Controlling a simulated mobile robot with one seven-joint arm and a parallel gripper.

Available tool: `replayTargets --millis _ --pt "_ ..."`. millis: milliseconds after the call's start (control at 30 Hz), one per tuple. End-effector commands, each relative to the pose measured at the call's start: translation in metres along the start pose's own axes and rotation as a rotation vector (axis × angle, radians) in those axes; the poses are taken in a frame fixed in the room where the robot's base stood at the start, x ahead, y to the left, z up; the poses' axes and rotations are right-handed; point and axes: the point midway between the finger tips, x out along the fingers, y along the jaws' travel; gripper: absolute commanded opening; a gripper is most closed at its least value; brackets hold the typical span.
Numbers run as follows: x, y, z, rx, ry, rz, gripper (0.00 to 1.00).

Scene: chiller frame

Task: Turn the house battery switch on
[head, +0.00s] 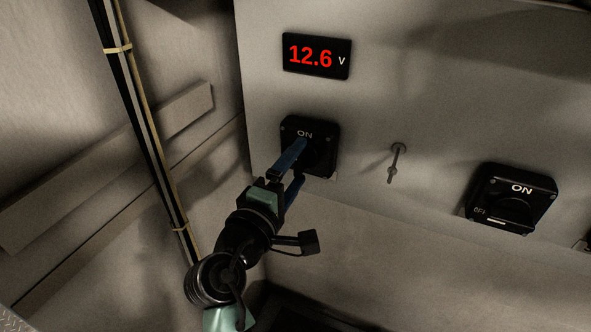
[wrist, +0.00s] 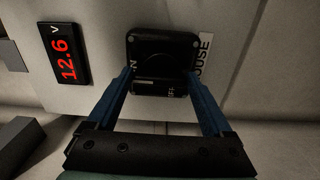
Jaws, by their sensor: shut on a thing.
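The house battery switch (head: 322,130) is a black square unit with ON in white at its top, on the pale panel below the voltage display. It also shows in the wrist view (wrist: 160,45), beside a partly hidden label reading "OUSE" (wrist: 205,58). My gripper (head: 304,159) reaches it from the lower left in the head view. In the wrist view my gripper (wrist: 163,76) has its blue fingers on either side of the switch's dark knob, shut on it. The fingers hide part of the knob in the head view, and its exact angle is hard to tell.
The voltage display (head: 316,56) reads 12.6 V in red. A second black switch (head: 510,198) sits to the right, with a small metal toggle or pin (head: 396,163) between them. A taped cable bundle (head: 147,120) runs down the left wall. The panel's upper right is clear.

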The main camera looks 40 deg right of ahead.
Motion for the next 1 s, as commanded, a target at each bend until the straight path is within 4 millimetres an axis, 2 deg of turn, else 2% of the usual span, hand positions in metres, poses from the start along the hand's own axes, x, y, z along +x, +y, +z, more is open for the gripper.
replayTargets --millis 300,333,400,633,733,867,1000 --pt "0.000 -0.001 0.000 0.006 0.000 -0.003 0.29" --pt "0.000 -0.001 0.000 0.005 0.000 -0.003 0.90" --pt "0.000 -0.001 0.000 0.004 0.000 -0.003 1.00" --pt "-0.001 -0.001 0.000 0.003 0.000 -0.001 1.00" --pt "-0.007 -0.001 -0.001 0.002 0.002 -0.001 1.00" --pt "-0.027 -0.002 -0.001 0.002 0.004 0.000 1.00" --pt "-0.059 -0.003 -0.001 0.003 0.005 -0.001 1.00"
